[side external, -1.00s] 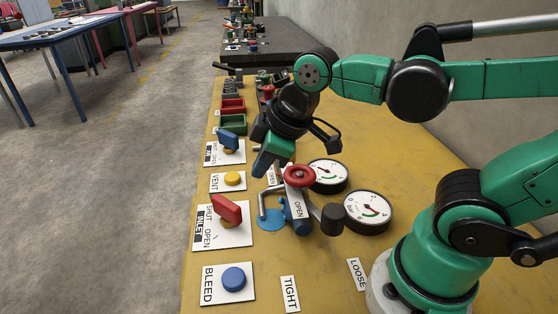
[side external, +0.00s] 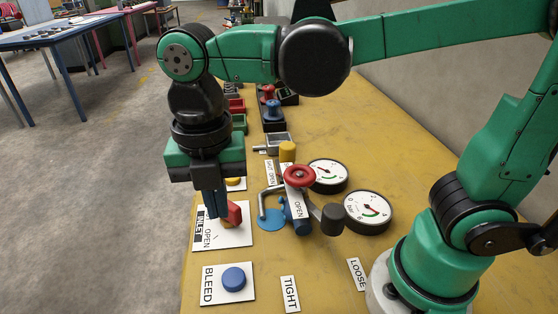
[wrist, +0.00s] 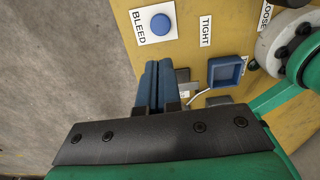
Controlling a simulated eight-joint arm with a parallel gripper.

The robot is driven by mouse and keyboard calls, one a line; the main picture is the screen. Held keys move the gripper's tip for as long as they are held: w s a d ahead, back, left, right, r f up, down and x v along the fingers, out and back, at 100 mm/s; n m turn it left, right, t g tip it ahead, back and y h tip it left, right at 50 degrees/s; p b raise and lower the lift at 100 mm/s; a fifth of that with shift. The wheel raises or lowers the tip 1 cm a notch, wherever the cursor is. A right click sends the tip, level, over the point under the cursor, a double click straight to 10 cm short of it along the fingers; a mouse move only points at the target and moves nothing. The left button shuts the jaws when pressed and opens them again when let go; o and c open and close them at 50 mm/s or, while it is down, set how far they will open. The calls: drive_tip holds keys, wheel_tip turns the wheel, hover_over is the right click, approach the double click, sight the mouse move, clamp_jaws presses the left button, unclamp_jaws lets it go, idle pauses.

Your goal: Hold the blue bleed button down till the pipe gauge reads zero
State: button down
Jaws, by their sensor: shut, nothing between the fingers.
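The blue bleed button (side external: 234,278) sits on a white plate marked BLEED at the bench's near left corner. It also shows in the wrist view (wrist: 160,24), uncovered and ahead of the fingertips. My gripper (side external: 218,215) is shut and empty, pointing down over the inlet plate (side external: 240,237), beyond the bleed button. Its blue fingers lie together in the wrist view (wrist: 151,65). They partly hide the red inlet lever (side external: 235,212); I cannot tell whether they touch it. Two round gauges, one far (side external: 328,174) and one near (side external: 369,209), face up; their readings are too small to tell.
A pipe with a red handwheel (side external: 299,176) and an OPEN tag stands right of the inlet plate. TIGHT (side external: 290,294) and LOOSE (side external: 357,274) labels lie right of the button. A blue square tray (wrist: 240,75) shows in the wrist view. The bench's left edge is close.

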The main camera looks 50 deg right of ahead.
sight(232, 277)
wheel_tip(232, 277, down, 14)
idle(0.8)
drive_tip(key=shift+f, duration=1.1)
idle(1.0)
wheel_tip(232, 277, up, 14)
drive_tip(key=shift+r, duration=0.25)
idle(0.5)
